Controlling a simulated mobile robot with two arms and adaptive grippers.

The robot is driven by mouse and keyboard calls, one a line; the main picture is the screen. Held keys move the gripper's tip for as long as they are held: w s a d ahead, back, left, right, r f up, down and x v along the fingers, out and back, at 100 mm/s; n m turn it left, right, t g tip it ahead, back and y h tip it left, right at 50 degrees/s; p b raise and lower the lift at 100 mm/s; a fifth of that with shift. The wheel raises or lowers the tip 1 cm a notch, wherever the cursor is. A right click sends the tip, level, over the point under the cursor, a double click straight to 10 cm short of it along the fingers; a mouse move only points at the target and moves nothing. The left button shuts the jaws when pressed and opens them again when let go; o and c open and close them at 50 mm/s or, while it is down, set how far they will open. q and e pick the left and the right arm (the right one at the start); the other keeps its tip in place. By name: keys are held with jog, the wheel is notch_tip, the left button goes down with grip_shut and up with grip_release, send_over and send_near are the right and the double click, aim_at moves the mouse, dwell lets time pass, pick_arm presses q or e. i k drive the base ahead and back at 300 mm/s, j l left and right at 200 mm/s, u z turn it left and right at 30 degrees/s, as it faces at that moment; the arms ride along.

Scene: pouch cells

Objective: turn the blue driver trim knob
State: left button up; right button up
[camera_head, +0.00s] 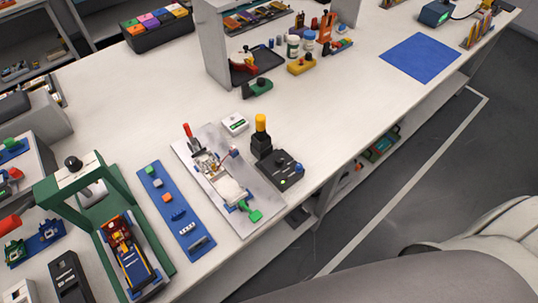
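A black driver-like box (286,177) sits at the right edge of a light grey plate on the workbench. A small bluish knob-like spot (298,167) shows on its right side, too small to tell its setting. A dark post with a yellow-orange top (261,123) stands upright at the box's back left. The grey plate (262,197) also carries a fixture with a red-handled lever (188,131), a pale flat piece (229,190) and a green part (255,215). Neither gripper is in view.
A blue strip with small parts (165,190) and a green frame (52,195) stand left of the plate. A small white box (235,124) is behind it. The bench's front edge is close to the black box. A blue mat (420,58) lies far right, with clear bench between.

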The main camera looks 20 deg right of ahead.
aim_at(298, 167)
jog(key=i+l+z, duration=0.1)
jog(key=z, duration=0.75)
